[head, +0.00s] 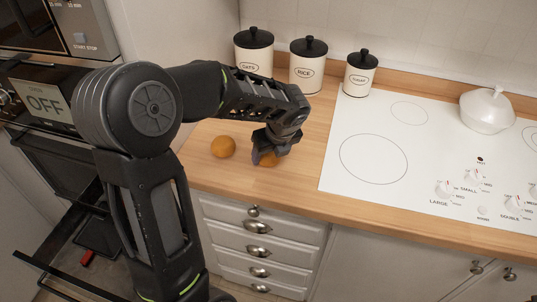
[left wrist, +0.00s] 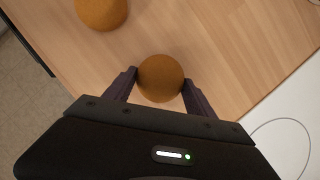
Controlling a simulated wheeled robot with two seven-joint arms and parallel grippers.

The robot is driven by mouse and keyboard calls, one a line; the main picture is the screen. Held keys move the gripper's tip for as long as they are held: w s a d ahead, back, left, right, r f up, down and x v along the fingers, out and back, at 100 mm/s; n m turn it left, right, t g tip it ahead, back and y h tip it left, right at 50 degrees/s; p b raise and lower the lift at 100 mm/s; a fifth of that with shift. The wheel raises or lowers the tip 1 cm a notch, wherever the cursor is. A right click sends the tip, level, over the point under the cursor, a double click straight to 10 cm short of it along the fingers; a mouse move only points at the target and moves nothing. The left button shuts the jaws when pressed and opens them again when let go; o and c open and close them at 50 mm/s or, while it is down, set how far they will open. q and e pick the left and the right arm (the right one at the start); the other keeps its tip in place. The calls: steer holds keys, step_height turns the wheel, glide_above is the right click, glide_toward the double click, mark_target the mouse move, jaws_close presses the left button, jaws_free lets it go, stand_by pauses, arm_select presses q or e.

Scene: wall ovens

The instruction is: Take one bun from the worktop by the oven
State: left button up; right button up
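Two round brown buns are on the wooden worktop (head: 222,181). One bun (head: 223,147) lies free to the left; it also shows at the top of the left wrist view (left wrist: 101,12). The other bun (head: 268,160) is partly hidden by my left gripper (head: 266,157) in the head view. In the left wrist view this bun (left wrist: 160,77) sits between the two fingertips of my left gripper (left wrist: 159,80), which appear to touch its sides. No clear lift off the worktop shows. My right gripper is not in view.
Oats, rice (head: 308,65) and sugar (head: 360,74) canisters stand along the back wall. A white hob (head: 375,158) with a lidded white pot (head: 487,109) is on the right. The ovens (head: 50,110) are on the left, with an open door low down. Drawers are under the worktop.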

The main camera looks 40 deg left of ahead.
arm_select(q)
steer(key=c, duration=0.8)
step_height(320, 180, up, 10)
steer(key=shift+r, duration=0.1)
stand_by(0.7)
